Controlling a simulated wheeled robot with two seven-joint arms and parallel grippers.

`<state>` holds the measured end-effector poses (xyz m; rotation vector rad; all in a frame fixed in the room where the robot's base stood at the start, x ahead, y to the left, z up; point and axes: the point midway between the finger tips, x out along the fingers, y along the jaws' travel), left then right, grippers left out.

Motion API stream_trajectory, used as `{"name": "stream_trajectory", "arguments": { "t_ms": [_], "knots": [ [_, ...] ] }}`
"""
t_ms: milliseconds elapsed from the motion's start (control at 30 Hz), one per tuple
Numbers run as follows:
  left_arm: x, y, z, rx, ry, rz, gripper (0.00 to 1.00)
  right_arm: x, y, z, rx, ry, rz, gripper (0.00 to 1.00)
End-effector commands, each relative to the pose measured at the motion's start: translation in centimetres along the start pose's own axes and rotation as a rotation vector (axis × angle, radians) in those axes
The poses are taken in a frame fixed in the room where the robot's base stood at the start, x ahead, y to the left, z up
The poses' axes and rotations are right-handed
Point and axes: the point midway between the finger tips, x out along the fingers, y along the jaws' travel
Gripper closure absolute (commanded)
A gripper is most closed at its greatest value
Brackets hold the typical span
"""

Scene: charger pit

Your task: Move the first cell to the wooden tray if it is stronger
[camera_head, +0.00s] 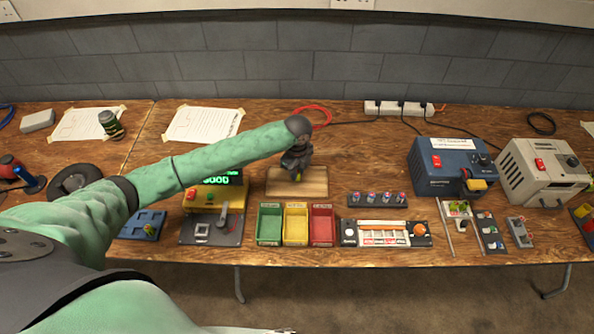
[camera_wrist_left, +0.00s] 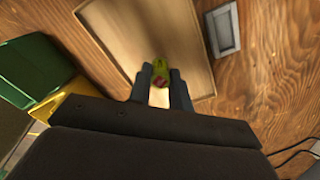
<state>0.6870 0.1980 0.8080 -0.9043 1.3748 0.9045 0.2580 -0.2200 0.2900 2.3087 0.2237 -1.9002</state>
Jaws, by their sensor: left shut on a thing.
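My left gripper (camera_head: 296,170) is over the wooden tray (camera_head: 316,188), pointing down. It is shut on a yellow-green cell (camera_wrist_left: 160,70) with a reddish end, seen between the fingers in the left wrist view. The tray's light wooden floor (camera_wrist_left: 125,35) shows around the cell; I cannot tell whether the cell touches it. The yellow tester (camera_head: 204,197) has a green display (camera_head: 222,180) that seems to read "GOOD", partly covered by my arm. The blue holder (camera_head: 133,226) has one green cell (camera_head: 150,229) at its right. My right gripper is not in view.
Green (camera_head: 270,228), yellow (camera_head: 296,228) and red (camera_head: 322,228) bins stand in front of the tray. A dark rack (camera_head: 378,200) with several small knobs is to its right. A blue box (camera_head: 440,165) and a power strip (camera_head: 400,108) stand farther right.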

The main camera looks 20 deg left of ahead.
Motion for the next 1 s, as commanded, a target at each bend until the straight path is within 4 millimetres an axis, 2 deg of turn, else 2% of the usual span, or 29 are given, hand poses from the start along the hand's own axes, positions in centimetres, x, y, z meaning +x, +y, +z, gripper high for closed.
{"name": "stream_trajectory", "arguments": {
  "t_ms": [1000],
  "knots": [
    [1.0,0.0,0.0,0.0,0.0,0.0,1.0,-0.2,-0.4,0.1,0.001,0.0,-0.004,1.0]
  ]
}}
